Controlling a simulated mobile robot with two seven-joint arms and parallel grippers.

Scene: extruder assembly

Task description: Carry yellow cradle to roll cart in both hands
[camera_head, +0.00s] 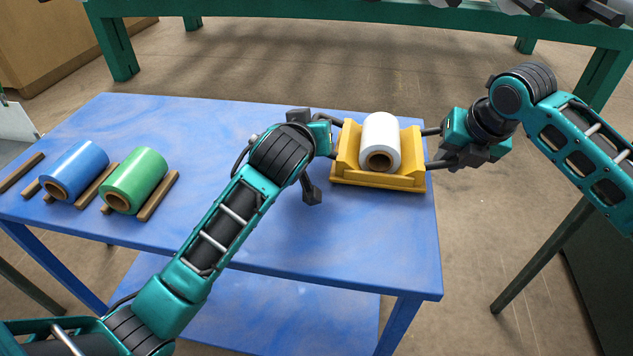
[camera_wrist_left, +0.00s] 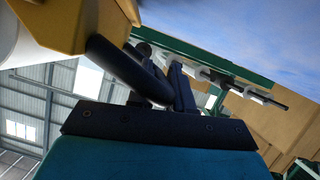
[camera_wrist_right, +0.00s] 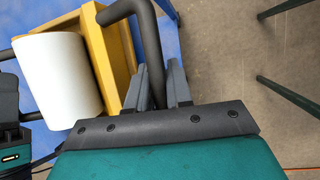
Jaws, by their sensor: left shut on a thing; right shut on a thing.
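The yellow cradle (camera_head: 377,179) is at the right end of the blue table with a white roll (camera_head: 381,137) lying in it. Dark bar handles stick out from its two sides. My left gripper (camera_head: 334,138) is shut on the cradle's left handle; the left wrist view shows the dark bar (camera_wrist_left: 132,70) at the fingers. My right gripper (camera_head: 436,148) is shut on the right handle, whose bent bar (camera_wrist_right: 148,45) shows between the fingers in the right wrist view. I cannot tell whether the cradle touches the table. No roll cart can be made out for certain.
The blue table (camera_head: 240,135) also bears a blue roll (camera_head: 75,170) and a green roll (camera_head: 136,181) on wooden strips at the left. A green-framed bench (camera_head: 400,15) stands at the back. Open floor (camera_head: 250,60) lies between bench and table.

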